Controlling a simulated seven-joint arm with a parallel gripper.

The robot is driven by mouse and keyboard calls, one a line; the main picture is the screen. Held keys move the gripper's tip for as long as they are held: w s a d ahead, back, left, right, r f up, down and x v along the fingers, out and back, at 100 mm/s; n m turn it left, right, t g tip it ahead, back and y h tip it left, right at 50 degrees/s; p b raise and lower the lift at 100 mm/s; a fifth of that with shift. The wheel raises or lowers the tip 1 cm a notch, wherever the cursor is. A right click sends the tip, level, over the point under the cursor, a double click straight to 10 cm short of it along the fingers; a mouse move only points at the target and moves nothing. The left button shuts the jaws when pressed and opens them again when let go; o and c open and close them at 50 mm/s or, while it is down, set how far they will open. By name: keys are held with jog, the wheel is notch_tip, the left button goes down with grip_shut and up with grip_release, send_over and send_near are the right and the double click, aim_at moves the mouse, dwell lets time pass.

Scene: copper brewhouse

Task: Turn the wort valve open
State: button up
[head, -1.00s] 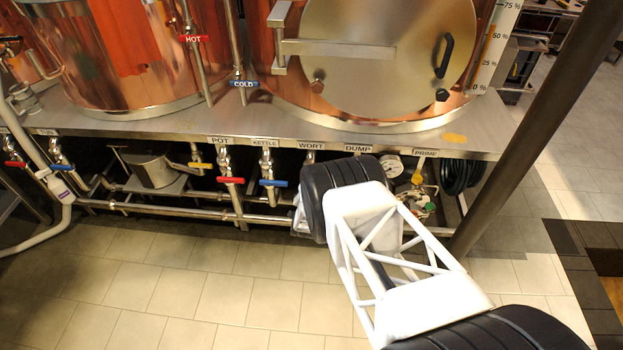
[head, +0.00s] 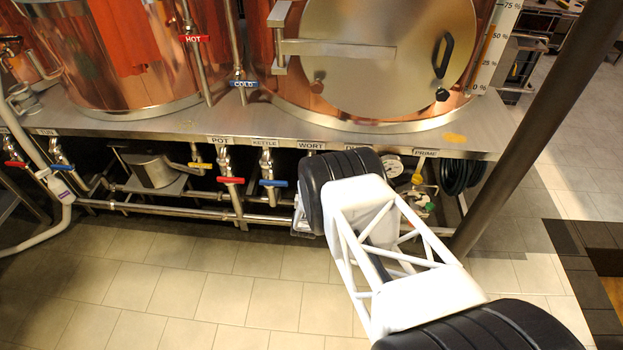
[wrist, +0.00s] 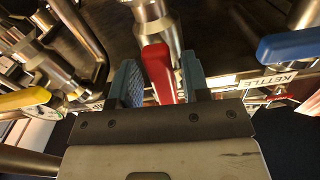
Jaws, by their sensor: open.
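The wort valve lies under the WORT label (head: 311,146) on the bench edge; my arm hides it in the head view. In the wrist view, a red lever (wrist: 158,72) on a metal valve body (wrist: 152,22) sits beside the blue-handled kettle valve; by its place it is the wort valve's. My gripper (wrist: 160,62) is open, with one blue-grey finger on each side of the red lever. The right finger is very close to the lever; I cannot tell if it touches. My gripper is mostly hidden in the head view.
The blue kettle handle (wrist: 292,46) is to the right in the wrist view, a yellow handle (wrist: 28,99) to the left. A red pot handle (head: 231,180) hangs further left in the head view. A pipe (head: 160,208) runs low under the bench. The tiled floor in front is clear.

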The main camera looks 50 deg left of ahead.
jog(key=shift+s+d, duration=0.1)
jog(key=shift+d, duration=0.05)
jog(key=shift+v, duration=2.85)
jog(key=shift+s+d+r, duration=0.1)
jog(key=v, duration=0.7)
jog(key=shift+s+d, duration=0.15)
jog(key=shift+s, duration=0.05)
jog(key=shift+w, duration=0.1)
